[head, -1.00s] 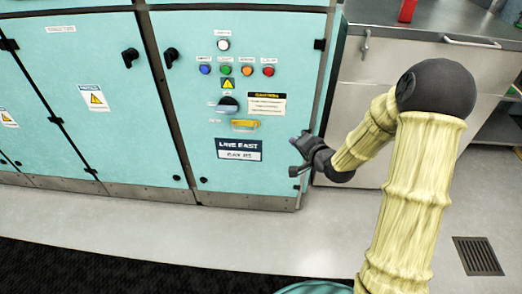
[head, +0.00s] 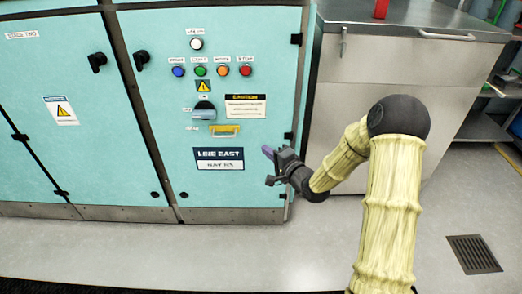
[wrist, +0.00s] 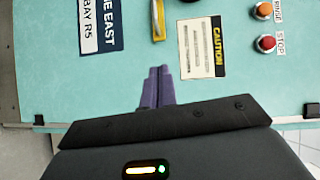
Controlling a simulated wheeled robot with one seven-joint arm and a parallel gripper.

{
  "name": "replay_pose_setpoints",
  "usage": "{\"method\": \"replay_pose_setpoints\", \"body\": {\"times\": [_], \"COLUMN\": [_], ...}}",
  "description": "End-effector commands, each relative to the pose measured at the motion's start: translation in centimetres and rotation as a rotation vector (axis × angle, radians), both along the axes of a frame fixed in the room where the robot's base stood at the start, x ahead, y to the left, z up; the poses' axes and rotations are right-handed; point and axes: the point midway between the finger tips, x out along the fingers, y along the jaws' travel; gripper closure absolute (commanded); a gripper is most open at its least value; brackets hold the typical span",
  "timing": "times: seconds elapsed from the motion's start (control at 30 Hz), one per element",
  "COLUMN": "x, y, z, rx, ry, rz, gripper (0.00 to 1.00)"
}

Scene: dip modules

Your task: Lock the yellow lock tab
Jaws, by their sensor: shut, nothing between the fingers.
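The yellow lock tab (head: 225,131) is a small yellow bar on the teal cabinet door, just below a dark rotary handle (head: 204,111). In the wrist view the yellow lock tab (wrist: 158,20) shows at the top edge, partly cut off. My gripper (head: 267,152) is in front of the door's right part, lower and to the right of the tab, apart from it. In the wrist view the purple fingers of my gripper (wrist: 158,72) are together and empty, pointing toward the door. Whether the tab is locked cannot be told.
Above the handle are blue, green, orange and red buttons (head: 245,69) and a white one. A caution label (head: 245,107) is right of the handle, and a LINE EAST sign (head: 218,158) is below the tab. A steel cabinet (head: 385,90) stands right.

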Motion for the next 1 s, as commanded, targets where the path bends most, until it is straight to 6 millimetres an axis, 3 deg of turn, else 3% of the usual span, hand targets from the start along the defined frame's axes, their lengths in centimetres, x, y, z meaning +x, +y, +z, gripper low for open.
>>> {"method": "replay_pose_setpoints", "body": {"times": [0.5, 0.73, 1.0], "x": [7.2, 7.6, 7.7], "y": [5.2, 8.3, 8.8], "z": [-1.0, -1.3, -1.1], "rx": [0.000, 0.000, -0.001], "ry": [-0.003, -0.001, -0.001], "rz": [0.002, 0.003, 0.000], "gripper": [1.00, 1.00, 1.00]}}
